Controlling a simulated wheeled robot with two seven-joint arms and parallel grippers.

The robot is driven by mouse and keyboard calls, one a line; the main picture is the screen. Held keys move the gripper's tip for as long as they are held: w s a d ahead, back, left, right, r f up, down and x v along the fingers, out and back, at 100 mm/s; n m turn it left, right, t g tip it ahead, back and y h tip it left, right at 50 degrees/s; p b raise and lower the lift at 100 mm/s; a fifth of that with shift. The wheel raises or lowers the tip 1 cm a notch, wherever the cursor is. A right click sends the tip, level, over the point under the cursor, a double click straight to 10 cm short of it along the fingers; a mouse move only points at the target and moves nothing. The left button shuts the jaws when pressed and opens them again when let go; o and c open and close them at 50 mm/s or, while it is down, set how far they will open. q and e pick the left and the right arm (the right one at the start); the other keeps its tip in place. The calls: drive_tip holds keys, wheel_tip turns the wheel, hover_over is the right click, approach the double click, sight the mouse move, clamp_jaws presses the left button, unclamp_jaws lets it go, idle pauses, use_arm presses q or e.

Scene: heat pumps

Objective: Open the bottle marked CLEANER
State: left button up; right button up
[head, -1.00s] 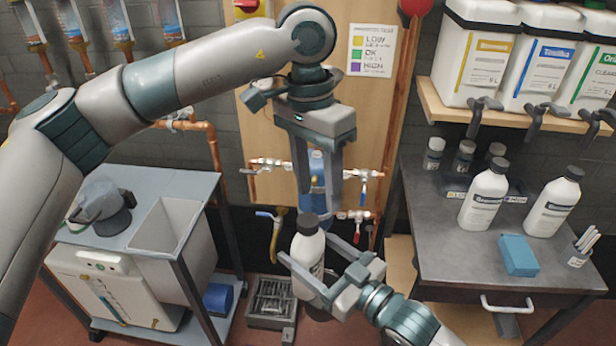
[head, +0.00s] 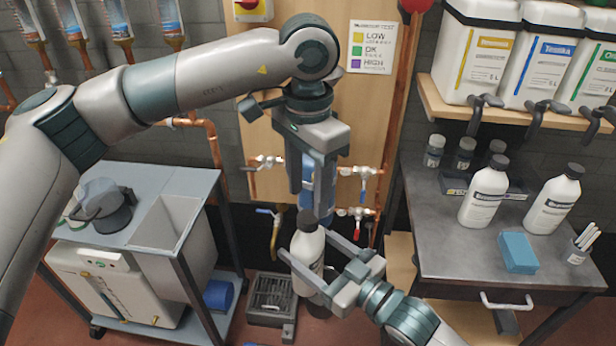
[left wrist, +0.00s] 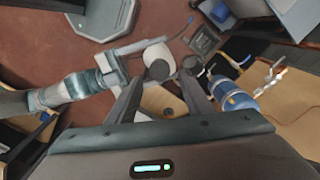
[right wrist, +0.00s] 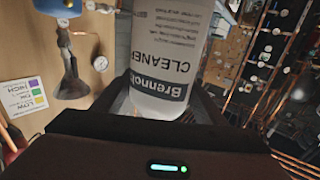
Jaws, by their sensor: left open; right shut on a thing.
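The white bottle marked CLEANER (right wrist: 170,60) is upright, with a dark cap (head: 307,220). My right gripper (head: 309,246) is shut around its body (head: 308,254), above the floor. The label reads upside down in the right wrist view. My left gripper (head: 310,208) points down from above, open, with its fingertips close to the cap. In the left wrist view the cap (left wrist: 160,70) shows between the two open fingers (left wrist: 160,79). I cannot tell whether either finger touches the cap.
Two similar white bottles (head: 484,196) (head: 553,203), a blue block (head: 518,252) and small dark-capped jars stand on the right bench (head: 440,240). Copper pipes with valves (head: 360,172) and a blue cylinder lie behind the left gripper. A grey cart (head: 190,180) stands left.

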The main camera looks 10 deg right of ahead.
sight(308, 217)
use_arm(q)
drive_tip(key=shift+f, duration=2.5)
